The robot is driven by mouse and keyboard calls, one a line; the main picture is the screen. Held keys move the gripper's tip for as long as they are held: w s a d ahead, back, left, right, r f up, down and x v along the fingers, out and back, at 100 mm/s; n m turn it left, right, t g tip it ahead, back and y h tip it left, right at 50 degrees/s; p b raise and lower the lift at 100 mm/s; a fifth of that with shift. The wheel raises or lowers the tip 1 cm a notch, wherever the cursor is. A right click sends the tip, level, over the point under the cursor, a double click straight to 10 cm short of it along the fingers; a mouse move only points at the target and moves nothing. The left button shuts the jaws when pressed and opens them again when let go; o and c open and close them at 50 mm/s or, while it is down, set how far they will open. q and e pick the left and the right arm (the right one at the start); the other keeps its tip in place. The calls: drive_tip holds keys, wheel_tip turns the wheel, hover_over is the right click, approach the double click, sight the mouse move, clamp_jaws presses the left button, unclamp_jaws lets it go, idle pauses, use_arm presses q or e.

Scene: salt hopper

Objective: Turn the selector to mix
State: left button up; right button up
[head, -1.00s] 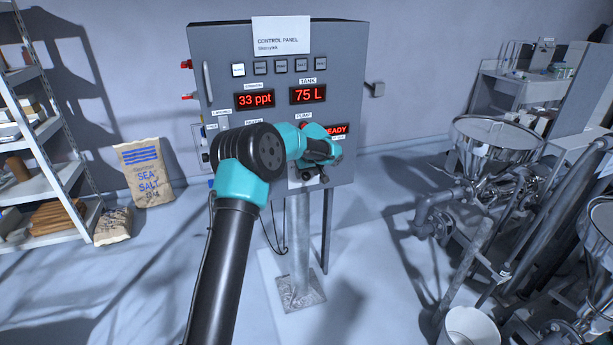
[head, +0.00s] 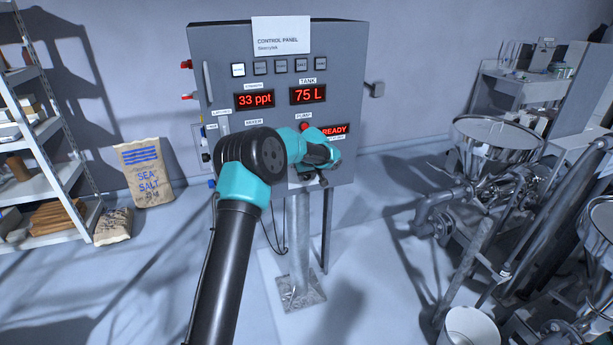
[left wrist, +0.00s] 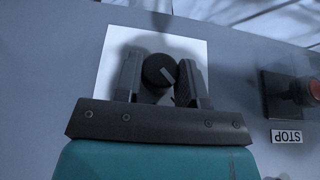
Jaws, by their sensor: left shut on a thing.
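The control panel (head: 235,60) is a grey cabinet on a post. In the left wrist view the selector (left wrist: 158,70) is a round dark knob with a pale pointer line, on a white plate (left wrist: 195,48). The line slants from upper left to lower right in that view. My left gripper (left wrist: 160,72) has its two fingers on either side of the knob and is shut on it. In the head view the left gripper (head: 322,178) is at the panel's lower right, and my arm hides the selector. The position labels cannot be read. The right gripper is not in view.
A red stop button (left wrist: 312,90) with a STOP label (left wrist: 287,136) sits beside the selector plate. The displays read 33 ppt (head: 254,100) and 75 L (head: 308,95). A steel hopper (head: 500,135) and pipes stand at right, a shelf (head: 45,180) at left.

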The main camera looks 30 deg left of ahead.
use_arm(q)
drive_tip(key=shift+d, duration=0.1)
drive_tip(key=shift+c, duration=0.2)
drive_tip(key=g+y, duration=0.2)
drive_tip(key=shift+w+d+m+g, duration=0.1)
drive_tip(key=shift+w+m+g, duration=0.1)
drive_tip(key=shift+m+g, duration=0.15)
drive_tip(key=m+g+y, duration=0.1)
drive_tip(key=g+y, duration=0.2)
drive_tip(key=shift+w+f+y, duration=0.1)
drive_tip(key=shift+f+y, duration=0.05)
drive_tip(key=shift+y, duration=0.15)
idle(0.3)
drive_tip(key=o, duration=0.9)
drive_tip(key=shift+d, duration=0.1)
